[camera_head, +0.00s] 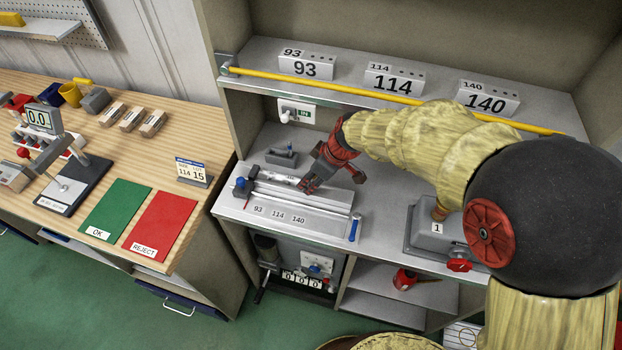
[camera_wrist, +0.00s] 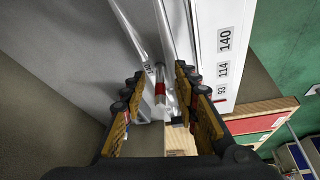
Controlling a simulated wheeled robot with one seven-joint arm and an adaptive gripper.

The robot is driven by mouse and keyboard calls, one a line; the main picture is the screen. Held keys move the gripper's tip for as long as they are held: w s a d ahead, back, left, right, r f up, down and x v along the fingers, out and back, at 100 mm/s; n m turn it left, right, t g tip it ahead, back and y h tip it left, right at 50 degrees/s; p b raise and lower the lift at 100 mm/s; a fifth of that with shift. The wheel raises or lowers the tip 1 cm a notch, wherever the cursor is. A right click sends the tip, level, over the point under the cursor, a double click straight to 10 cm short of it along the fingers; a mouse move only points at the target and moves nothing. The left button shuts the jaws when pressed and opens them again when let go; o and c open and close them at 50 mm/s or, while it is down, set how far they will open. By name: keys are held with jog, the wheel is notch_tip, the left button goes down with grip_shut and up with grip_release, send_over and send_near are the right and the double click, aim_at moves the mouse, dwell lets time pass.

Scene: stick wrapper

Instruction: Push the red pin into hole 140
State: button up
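The metal fixture (camera_head: 300,214) on the bench carries the printed marks 93, 114 and 140, which also show on its white face in the wrist view (camera_wrist: 223,60). The holes cannot be made out. My gripper (camera_head: 310,184) points down over the fixture's rail. In the wrist view, my gripper's fingers (camera_wrist: 160,77) are apart, with a clear rod and a red part (camera_wrist: 160,88) showing between them. I cannot tell whether this red part is the pin.
A blue knob (camera_head: 240,183) is at the fixture's left end and a blue-handled tool (camera_head: 355,228) at its right. A grey box marked 1 (camera_head: 432,236) stands further right. A yellow bar (camera_head: 330,86) crosses the shelf edge above. The wooden table (camera_head: 205,125) adjoins at left.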

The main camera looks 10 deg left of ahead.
jog(key=v, duration=1.2)
jog(key=shift+d+f, duration=0.1)
